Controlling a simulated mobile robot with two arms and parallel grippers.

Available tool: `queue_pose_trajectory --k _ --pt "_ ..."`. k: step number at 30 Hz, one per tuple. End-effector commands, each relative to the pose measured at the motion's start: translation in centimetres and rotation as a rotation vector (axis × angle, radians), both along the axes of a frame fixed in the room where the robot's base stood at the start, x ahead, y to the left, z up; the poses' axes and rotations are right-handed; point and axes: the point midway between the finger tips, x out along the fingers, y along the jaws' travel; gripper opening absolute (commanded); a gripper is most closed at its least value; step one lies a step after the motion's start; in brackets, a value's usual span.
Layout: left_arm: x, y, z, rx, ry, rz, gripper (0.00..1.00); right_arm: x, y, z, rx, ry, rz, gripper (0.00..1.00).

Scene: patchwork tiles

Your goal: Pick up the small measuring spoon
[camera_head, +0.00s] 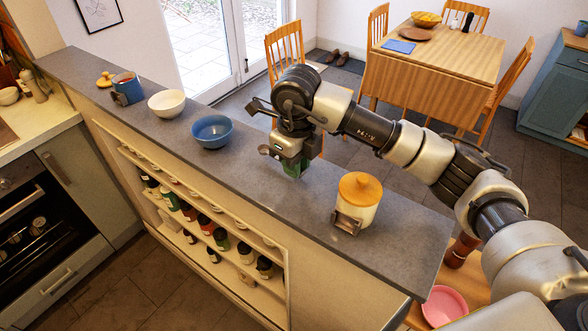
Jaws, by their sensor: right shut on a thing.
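My right gripper (289,164) points down over the middle of the grey counter (325,192). Its jaws are shut on the small measuring spoon (264,150), whose small round metallic bowl sticks out to the left of the fingers. The rest of the spoon is hidden by the gripper. A green container (297,172) shows just behind and below the fingers, partly covered by them; I cannot tell whether they touch it. My left gripper is not in view.
A blue bowl (212,132), a white bowl (167,104) and a blue mug (127,90) stand left along the counter. A cream canister with a wooden lid (359,192) stands to the right.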

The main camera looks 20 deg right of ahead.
Motion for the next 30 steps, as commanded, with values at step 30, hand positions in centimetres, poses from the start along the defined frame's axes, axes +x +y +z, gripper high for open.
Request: queue_pose_trajectory --k 30 --pt "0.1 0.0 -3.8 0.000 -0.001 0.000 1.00 -9.9 6.2 9.1 0.000 0.000 0.001 0.00"
